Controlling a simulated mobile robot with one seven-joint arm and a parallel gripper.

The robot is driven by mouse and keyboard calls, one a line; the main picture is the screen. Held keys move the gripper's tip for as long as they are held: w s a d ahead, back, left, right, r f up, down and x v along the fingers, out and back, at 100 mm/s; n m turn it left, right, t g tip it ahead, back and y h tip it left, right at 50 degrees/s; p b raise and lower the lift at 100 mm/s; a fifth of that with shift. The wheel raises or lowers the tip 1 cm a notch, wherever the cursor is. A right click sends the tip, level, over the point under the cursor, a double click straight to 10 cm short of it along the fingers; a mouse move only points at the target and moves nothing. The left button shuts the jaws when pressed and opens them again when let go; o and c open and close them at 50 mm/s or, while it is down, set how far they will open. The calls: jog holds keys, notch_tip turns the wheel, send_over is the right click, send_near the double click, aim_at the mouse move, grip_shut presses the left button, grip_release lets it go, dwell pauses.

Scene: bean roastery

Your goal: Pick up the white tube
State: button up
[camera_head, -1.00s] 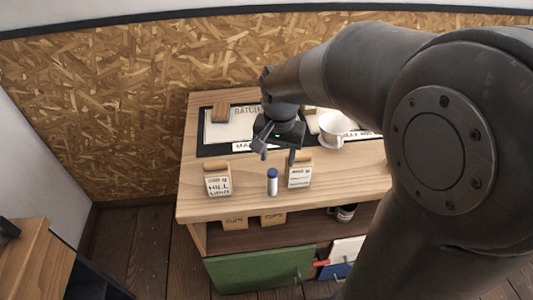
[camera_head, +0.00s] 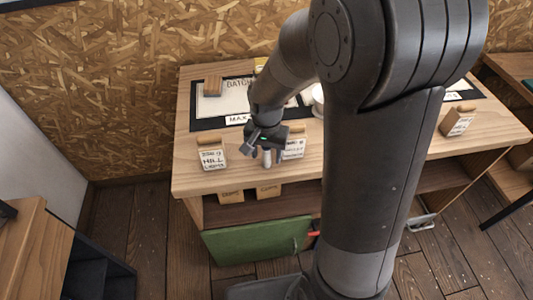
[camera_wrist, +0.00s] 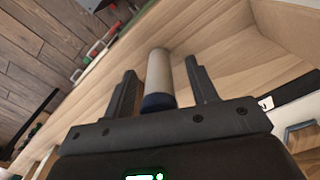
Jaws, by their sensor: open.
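The white tube (camera_head: 267,159) stands upright near the front edge of the wooden counter, mostly covered by my gripper in the head view. In the wrist view the white tube (camera_wrist: 159,72) shows its pale body, with its dark blue cap (camera_wrist: 158,102) nearest the palm. My gripper (camera_head: 267,156) is right above and around the tube. In the wrist view its two fingers (camera_wrist: 160,76) are open, one on each side of the tube, with a visible gap at each side.
A labelled bag (camera_head: 212,158) stands left of the tube, and another labelled bag (camera_head: 294,147) stands close on its right. A white cup (camera_head: 318,98) is behind, partly hidden by my arm. A green panel (camera_head: 257,240) is below the counter.

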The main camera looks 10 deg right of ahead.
jog(key=shift+f, duration=0.45)
jog(key=c, duration=1)
